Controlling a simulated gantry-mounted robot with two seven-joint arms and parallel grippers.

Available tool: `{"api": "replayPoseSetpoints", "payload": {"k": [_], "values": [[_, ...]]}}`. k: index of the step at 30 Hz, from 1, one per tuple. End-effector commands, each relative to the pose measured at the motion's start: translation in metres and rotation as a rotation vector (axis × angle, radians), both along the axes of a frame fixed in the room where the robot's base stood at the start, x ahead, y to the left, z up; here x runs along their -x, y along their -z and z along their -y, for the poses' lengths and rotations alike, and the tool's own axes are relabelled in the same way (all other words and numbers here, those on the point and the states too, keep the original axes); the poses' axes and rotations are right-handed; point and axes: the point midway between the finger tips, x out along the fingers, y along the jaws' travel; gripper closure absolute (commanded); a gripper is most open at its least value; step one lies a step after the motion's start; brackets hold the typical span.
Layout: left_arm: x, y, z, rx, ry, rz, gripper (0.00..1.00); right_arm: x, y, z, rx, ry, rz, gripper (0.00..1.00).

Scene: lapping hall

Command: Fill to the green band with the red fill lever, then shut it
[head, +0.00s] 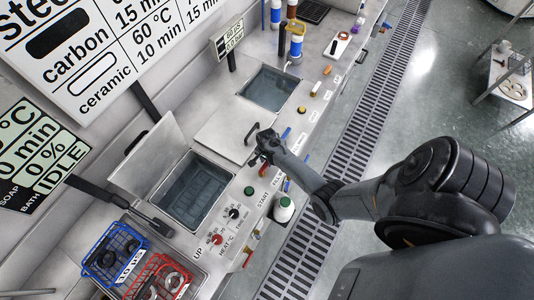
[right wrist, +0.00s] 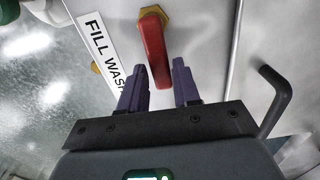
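The red fill lever (right wrist: 153,48) shows in the right wrist view, on a brass nut beside a "FILL WASH" label (right wrist: 104,50). My right gripper (right wrist: 160,67) is open, its two purple fingers apart, with the lever's free end ahead of and between them. I cannot tell whether they touch it. The open near tank (head: 190,190) holds some liquid. I cannot make out a green band. My left gripper is not in view.
A lid with a black handle (head: 228,136) lies beside my right gripper; a black handle (right wrist: 281,103) also shows in the wrist view. A far tank (head: 270,88), blue basket (head: 115,250), red basket (head: 160,278) and white bottle (head: 284,209) stand around. Knobs line the counter.

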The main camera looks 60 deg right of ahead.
Motion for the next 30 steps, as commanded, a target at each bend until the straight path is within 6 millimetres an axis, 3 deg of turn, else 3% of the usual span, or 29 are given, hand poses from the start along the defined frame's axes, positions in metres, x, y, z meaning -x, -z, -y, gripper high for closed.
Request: {"api": "replayPoseSetpoints", "payload": {"k": [3,14,20,30], "values": [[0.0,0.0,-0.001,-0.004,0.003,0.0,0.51,0.0,0.0,0.0,0.0,-0.002,0.0,0.51],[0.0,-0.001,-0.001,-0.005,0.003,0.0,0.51,0.0,-0.003,0.0,0.001,-0.006,0.001,0.51],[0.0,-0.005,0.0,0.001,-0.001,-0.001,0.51,0.0,-0.025,0.0,0.002,-0.005,0.002,0.51],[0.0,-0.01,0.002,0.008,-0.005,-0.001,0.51,0.0,-0.082,0.0,0.001,-0.004,0.002,0.51]]}}
